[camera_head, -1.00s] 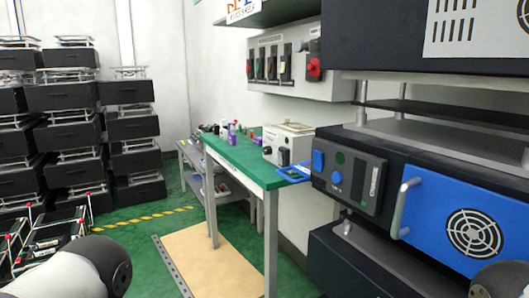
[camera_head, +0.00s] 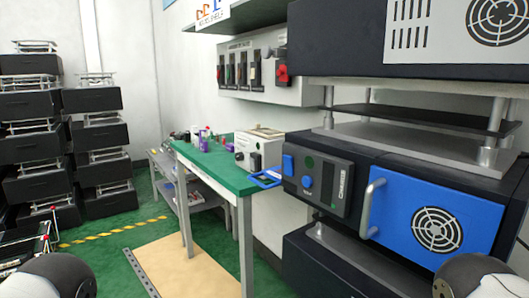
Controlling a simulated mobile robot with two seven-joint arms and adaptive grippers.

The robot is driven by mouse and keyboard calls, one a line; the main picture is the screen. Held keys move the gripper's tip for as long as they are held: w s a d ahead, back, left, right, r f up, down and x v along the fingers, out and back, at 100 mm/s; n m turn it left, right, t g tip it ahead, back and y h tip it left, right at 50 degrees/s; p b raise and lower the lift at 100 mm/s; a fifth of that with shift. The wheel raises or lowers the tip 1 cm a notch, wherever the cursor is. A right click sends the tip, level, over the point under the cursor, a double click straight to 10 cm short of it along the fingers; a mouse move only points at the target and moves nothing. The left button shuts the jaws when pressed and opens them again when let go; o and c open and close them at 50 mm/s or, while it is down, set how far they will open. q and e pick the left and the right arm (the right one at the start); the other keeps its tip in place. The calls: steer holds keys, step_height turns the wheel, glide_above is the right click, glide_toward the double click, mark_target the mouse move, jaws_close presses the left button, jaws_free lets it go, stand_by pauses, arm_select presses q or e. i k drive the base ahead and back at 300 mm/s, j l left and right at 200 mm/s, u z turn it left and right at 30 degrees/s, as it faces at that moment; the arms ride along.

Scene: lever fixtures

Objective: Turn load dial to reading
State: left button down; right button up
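No dial reading is legible, and I cannot tell which control is the load dial. A white box (camera_head: 264,136) with dark knobs (camera_head: 254,161) stands at the near end of the green-topped table (camera_head: 210,166). A grey control panel (camera_head: 331,172) on the black machine at right carries a blue round knob (camera_head: 307,182), a green round disc (camera_head: 310,162) and a blue rectangular part (camera_head: 289,165). Both grippers are out of view; only rounded parts of my arms show at the bottom left and bottom right corners.
The black machine has a blue fan door (camera_head: 408,238) with a metal handle (camera_head: 371,207). A wall panel (camera_head: 306,93) bears several dark levers and a red one (camera_head: 282,74). Stacked black boxes (camera_head: 95,137) stand at left. Green floor (camera_head: 105,258) is clear left of a tan mat (camera_head: 185,268).

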mark_target(239, 156)
steer(key=i+j+z, duration=0.15)
steer(key=j, duration=0.15)
steer(key=i+j+z, duration=0.15)
steer(key=j, duration=0.15)
steer(key=i+j+z, duration=0.15)
steer(key=j, duration=0.15)
steer(key=j+z, duration=0.15)
steer(key=j, duration=0.15)
steer(key=i, duration=0.05)
